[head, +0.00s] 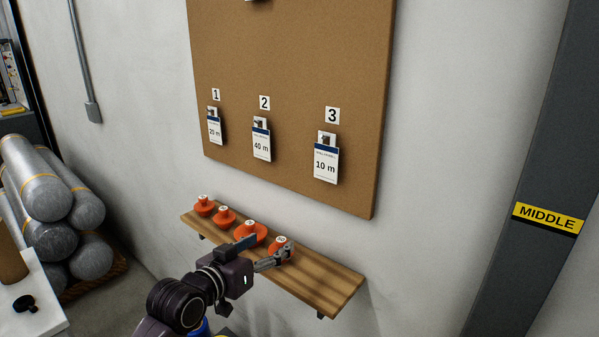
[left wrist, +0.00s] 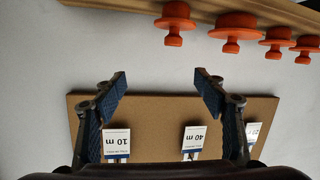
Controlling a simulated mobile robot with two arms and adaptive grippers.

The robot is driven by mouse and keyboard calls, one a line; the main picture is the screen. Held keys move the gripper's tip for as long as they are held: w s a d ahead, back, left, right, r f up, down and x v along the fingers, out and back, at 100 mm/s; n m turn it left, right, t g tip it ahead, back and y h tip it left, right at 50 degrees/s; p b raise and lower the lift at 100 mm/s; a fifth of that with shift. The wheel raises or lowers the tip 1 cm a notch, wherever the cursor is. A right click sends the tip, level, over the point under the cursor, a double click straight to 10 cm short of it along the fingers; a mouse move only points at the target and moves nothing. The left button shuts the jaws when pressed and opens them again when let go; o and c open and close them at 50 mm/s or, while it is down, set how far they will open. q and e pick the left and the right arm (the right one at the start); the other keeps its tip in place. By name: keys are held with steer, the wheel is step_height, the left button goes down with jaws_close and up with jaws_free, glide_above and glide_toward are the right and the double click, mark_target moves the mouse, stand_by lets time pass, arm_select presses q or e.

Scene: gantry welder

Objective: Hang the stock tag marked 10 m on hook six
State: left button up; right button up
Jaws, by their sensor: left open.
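The stock tag marked 10 m (head: 326,163) hangs on the hook under number 3, low on the brown board (head: 300,60). It also shows upside down at the lower left of the left wrist view (left wrist: 117,142). The tag marked 40 m (head: 262,145) hangs under number 2 and the tag marked 20 m (head: 215,130) under number 1. No number six shows; the board's upper part is out of frame. My left gripper (head: 268,249) is open and empty, in front of the shelf and below the tags. Its spread fingers also show in the left wrist view (left wrist: 160,82).
A wooden shelf (head: 320,283) below the board carries several orange knob-like pieces (head: 204,206), close to my left gripper. Grey cylinders (head: 45,190) are stacked at the left. A dark post (head: 530,150) with a MIDDLE label (head: 548,218) stands at the right.

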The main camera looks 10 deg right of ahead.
mark_target(326, 154)
arm_select(q)
steer(key=s+d+r+m+h, duration=0.1)
steer(key=d+r+m+h, duration=0.15)
steer(key=r, duration=0.65)
steer(key=s+d+r+m+h, duration=0.15)
steer(key=d+r, duration=0.25)
steer(key=r, duration=0.5)
steer(key=shift+g, duration=0.3)
steer(key=p+x, duration=0.1)
steer(key=x, duration=0.1)
steer(key=p+x, duration=0.1)
steer(key=x, duration=0.1)
steer(key=p+x, duration=0.1)
steer(key=x, duration=0.1)
steer(key=shift+d+r, duration=0.35)
steer(key=shift+d, duration=0.05)
steer(key=shift+w+d+f, duration=0.1)
steer(key=shift+w+d, duration=0.3)
steer(key=shift+d, duration=0.05)
arm_select(e)
steer(key=shift+w+a+r, duration=0.1)
steer(key=shift+w+r, duration=0.2)
steer(key=shift+r, duration=0.3)
steer(key=shift+w+a+r, duration=0.15)
steer(key=shift+w+r, duration=0.1)
steer(key=shift+r, duration=0.35)
steer(key=shift+w+a+r, duration=0.1)
steer(key=shift+w+r, duration=0.2)
steer(key=shift+r, duration=0.3)
